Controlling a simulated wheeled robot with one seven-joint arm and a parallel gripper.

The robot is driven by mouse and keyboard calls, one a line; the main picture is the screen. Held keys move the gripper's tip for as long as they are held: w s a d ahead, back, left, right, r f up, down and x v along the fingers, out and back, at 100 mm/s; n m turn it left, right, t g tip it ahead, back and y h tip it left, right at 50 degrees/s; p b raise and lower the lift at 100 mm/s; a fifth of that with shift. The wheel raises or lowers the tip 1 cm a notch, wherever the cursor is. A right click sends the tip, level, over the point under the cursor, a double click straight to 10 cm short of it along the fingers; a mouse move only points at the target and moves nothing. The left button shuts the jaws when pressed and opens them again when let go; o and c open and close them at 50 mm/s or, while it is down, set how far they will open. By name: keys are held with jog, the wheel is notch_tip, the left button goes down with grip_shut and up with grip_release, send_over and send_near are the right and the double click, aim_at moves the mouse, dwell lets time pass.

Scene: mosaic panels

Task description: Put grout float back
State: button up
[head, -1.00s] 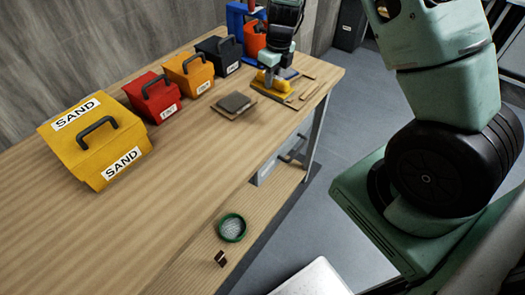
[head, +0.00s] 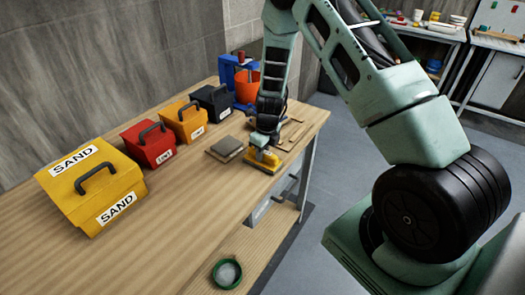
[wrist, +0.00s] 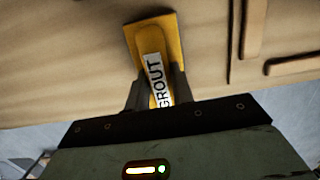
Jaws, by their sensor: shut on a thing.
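The yellow grout float (head: 263,160) is in my gripper (head: 264,141), near the front edge of the wooden bench (head: 190,215) in the head view. In the wrist view the float (wrist: 171,38) shows its yellow base and a handle with a white GROUT label. My gripper (wrist: 157,92) is shut on that handle, one finger on each side. The float looks low over the bench top; I cannot tell whether it touches it.
Yellow SAND (head: 95,190), red (head: 148,147), orange (head: 184,122) and black (head: 213,102) boxes line the back, with an orange bucket (head: 246,86). A green roll (head: 227,272) is on the lower shelf.

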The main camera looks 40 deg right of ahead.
aim_at(266, 153)
jog(key=shift+f, duration=0.2)
jog(key=o, duration=1)
jog(key=shift+c, duration=0.2)
notch_tip(266, 153, up, 12)
jog(key=s+b, duration=0.1)
jog(key=b, duration=0.1)
jog(key=s+a+r+n+y, duration=0.1)
jog(key=s+a+r+n, duration=0.25)
jog(key=a+n, duration=0.3)
jog(key=s+a+r+n+g, duration=0.1)
jog(key=s+a+r+n, duration=0.1)
jog(key=s+a+n, duration=0.35)
jog(key=s+a+r+n+y, duration=0.1)
jog(key=s+a+r+n, duration=0.2)
jog(key=a+n, duration=0.5)
jog(key=s+a+r+n+h, duration=0.1)
jog(key=s+a+n, duration=0.2)
jog(key=s+n, duration=0.6)
jog(key=s+a+r+n, duration=0.2)
jog(key=s+a+n, duration=0.1)
jog(key=s+n, duration=0.5)
jog(key=n, duration=0.2)
jog(key=shift+s+a+r+n+h, duration=0.2)
jog(key=shift+s+r+n+h, duration=0.05)
jog(key=shift+s+n+h, duration=0.15)
